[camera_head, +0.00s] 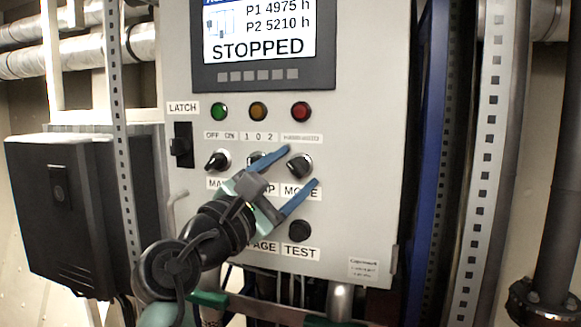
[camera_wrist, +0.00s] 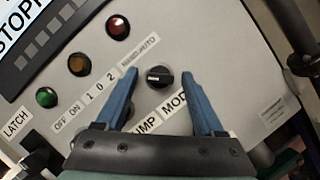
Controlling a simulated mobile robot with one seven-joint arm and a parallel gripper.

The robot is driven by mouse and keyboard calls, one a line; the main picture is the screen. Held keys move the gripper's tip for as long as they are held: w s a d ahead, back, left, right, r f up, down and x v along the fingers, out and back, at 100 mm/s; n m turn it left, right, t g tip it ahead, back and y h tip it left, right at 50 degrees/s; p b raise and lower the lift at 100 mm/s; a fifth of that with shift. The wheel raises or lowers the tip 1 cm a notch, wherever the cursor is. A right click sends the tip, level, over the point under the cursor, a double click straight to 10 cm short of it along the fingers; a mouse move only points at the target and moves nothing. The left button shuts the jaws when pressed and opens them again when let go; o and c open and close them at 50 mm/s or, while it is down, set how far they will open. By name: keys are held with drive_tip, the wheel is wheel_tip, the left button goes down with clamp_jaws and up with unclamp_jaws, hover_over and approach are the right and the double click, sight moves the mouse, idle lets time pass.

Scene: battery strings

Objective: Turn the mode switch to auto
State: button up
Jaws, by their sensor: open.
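The mode switch (camera_head: 300,165) is a black rotary knob with a light pointer mark, on the grey panel above the MODE label. In the wrist view the mode switch (camera_wrist: 159,76) sits just beyond and between my fingertips, under a small label strip that ends in AUTO. My gripper (camera_head: 302,165) is open, its two blue fingers reaching towards the panel around the knob's height. In the wrist view my gripper (camera_wrist: 159,72) has one finger on each side of the knob, with gaps. I cannot tell how far its tips are from the panel.
A second knob (camera_head: 217,161) stands to the left; the pump knob is mostly hidden behind my gripper. The TEST knob (camera_head: 300,230) is below. A latch (camera_head: 181,145), green, amber and red lamps and a screen reading STOPPED (camera_head: 258,35) are also on the panel.

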clamp_jaws()
idle(0.3)
drive_tip(key=shift+m, duration=0.5)
drive_tip(key=m+g, duration=0.1)
drive_tip(key=m, duration=0.1)
drive_tip(key=m+g, duration=0.1)
drive_tip(key=m, duration=0.1)
drive_tip(key=shift+a+r+h, duration=0.1)
drive_tip(key=shift+r+h, duration=0.05)
drive_tip(key=shift+h, duration=0.15)
drive_tip(key=m+g, duration=0.2)
drive_tip(key=m, duration=0.2)
drive_tip(key=shift+r+m+p, duration=0.15)
drive_tip(key=shift+m+p, duration=0.2)
drive_tip(key=shift+m, duration=0.05)
drive_tip(key=m+y+p, duration=0.1)
drive_tip(key=m+y, duration=0.1)
drive_tip(key=m, duration=0.1)
drive_tip(key=shift+r+m+g, duration=0.1)
drive_tip(key=shift+m+g, duration=0.3)
drive_tip(key=shift+m+y, duration=1)
drive_tip(key=shift+m, duration=0.8)
drive_tip(key=shift+g, duration=0.3)
